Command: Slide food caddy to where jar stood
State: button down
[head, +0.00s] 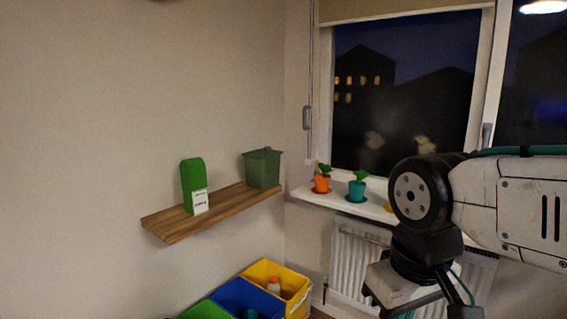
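The food caddy (262,169) looks to be the dark green lidded bin at the far right end of the wooden wall shelf (170,222). It stands upright near the room corner. No jar shows on the shelf. A green packet with a white label (194,186) stands on the shelf to the left of the caddy, with a gap of bare wood between them. My arm comes in from the right, well apart from the shelf. My gripper is below the picture's bottom edge or hidden, so its fingers do not show.
Below the shelf stand a yellow bin (294,284) with a white bottle (273,285) in it, a blue bin (240,297) and a green bin (204,310). An orange pot (321,184) and a teal pot (356,190) stand on the windowsill above a radiator (352,255).

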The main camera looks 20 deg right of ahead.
aim_at(260, 175)
jog(key=z, duration=1.15)
jog(key=i, duration=1.75)
jog(key=u, duration=0.85)
jog(key=i, duration=0.75)
jog(key=u, duration=0.7)
